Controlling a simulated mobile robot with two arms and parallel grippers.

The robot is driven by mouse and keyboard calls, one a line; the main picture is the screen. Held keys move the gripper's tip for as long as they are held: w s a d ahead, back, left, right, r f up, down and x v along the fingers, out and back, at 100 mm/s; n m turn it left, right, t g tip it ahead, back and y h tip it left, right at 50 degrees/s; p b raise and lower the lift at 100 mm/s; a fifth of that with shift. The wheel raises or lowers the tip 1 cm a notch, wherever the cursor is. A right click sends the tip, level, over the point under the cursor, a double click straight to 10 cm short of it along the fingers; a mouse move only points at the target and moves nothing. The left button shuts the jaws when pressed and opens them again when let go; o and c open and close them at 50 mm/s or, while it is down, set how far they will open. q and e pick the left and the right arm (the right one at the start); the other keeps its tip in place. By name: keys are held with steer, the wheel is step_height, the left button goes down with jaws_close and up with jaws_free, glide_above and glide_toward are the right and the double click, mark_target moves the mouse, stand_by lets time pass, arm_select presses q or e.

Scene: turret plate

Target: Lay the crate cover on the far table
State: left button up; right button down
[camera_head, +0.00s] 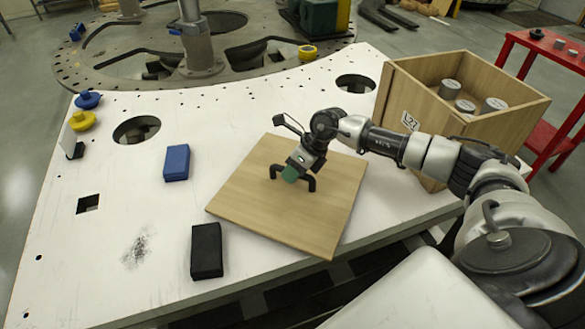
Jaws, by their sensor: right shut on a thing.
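The crate cover (250,205) is a square light-wood board with a dark handle whose middle is green. It is over the white table, its front corner at the table's front edge. I cannot tell whether it rests on the table or is held just above it. My right gripper (293,168) is shut on the green middle of the handle, its arm reaching in from the right. The open wooden crate (490,126), marked L27, stands at the table's right end with several grey cylinders inside. My left gripper is not in view.
On the white table (110,245) lie a blue block (176,163) and a black block (206,251), left of the cover. Round and square holes open its top. A round metal turret plate (110,70) is behind. A red table (548,50) stands at far right.

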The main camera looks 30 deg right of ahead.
steer(key=shift+w+r, duration=0.1)
steer(key=c, duration=1.4)
jaws_free()
steer(key=o, duration=0.4)
steer(key=shift+c, duration=0.2)
arm_select(q)
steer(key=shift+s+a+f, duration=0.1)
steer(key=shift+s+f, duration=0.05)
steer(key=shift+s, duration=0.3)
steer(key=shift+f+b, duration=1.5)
steer(key=shift+b, duration=0.1)
arm_select(e)
steer(key=v, duration=1.2)
